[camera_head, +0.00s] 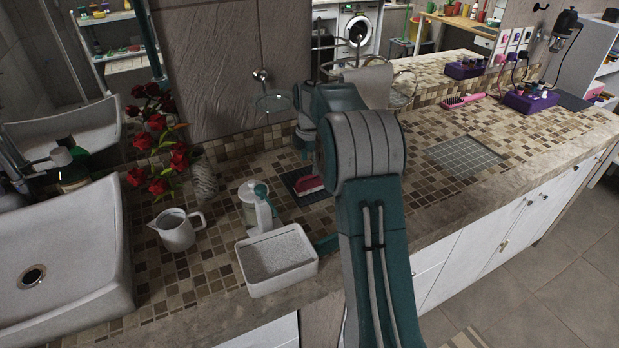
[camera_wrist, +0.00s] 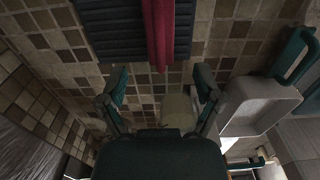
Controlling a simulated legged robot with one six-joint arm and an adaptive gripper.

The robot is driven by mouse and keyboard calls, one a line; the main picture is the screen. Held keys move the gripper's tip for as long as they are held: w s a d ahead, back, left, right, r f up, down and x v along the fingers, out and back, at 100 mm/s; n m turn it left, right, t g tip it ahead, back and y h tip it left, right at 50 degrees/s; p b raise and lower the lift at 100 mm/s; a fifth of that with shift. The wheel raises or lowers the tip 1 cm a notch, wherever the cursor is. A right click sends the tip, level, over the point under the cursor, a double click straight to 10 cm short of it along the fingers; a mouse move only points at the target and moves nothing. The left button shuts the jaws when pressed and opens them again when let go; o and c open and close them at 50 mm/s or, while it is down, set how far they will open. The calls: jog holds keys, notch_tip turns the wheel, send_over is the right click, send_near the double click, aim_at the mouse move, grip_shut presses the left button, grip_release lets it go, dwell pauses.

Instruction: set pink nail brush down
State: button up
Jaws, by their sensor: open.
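The pink nail brush (camera_head: 310,185) lies on a dark slate tile (camera_head: 317,198) on the mosaic counter, just left of my arm in the head view. In the wrist view the pink brush (camera_wrist: 158,30) crosses the dark ribbed tile (camera_wrist: 110,30) at the top centre. My gripper (camera_wrist: 161,86) is open, its two fingers spread apart with nothing between them that it grips. The brush lies beyond the fingertips in that view, clear of both. My arm hides part of the gripper in the head view.
A white tray (camera_head: 277,261), a soap bottle (camera_head: 257,208) and a white jug (camera_head: 178,230) stand on the counter at the left. Red flowers (camera_head: 160,150) and a sink (camera_head: 55,260) are farther left. A grey tile mat (camera_head: 464,156) lies bare at the right.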

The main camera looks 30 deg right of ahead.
aim_at(310, 176)
notch_tip(310, 176, up, 4)
jog(key=shift+r, duration=0.2)
jog(key=s+a+r+m+t, duration=0.1)
jog(key=s+a+r+m, duration=0.3)
jog(key=s+a+r, duration=0.3)
jog(key=s+a+r+m+t, duration=0.2)
jog(key=s+a+r+m, duration=0.2)
jog(key=s, duration=0.4)
jog(key=s+a+f+m+t, duration=0.1)
jog(key=s+a+f+m, duration=0.1)
jog(key=s+m, duration=0.3)
jog(key=s+a+f+m+t, duration=0.1)
jog(key=s+a+m, duration=0.3)
jog(key=s, duration=1)
jog(key=shift+s+a+f+m+t, duration=0.15)
jog(key=shift+s+f+m+t, duration=0.15)
jog(key=shift+f+m, duration=0.2)
jog(key=shift+w, duration=0.1)
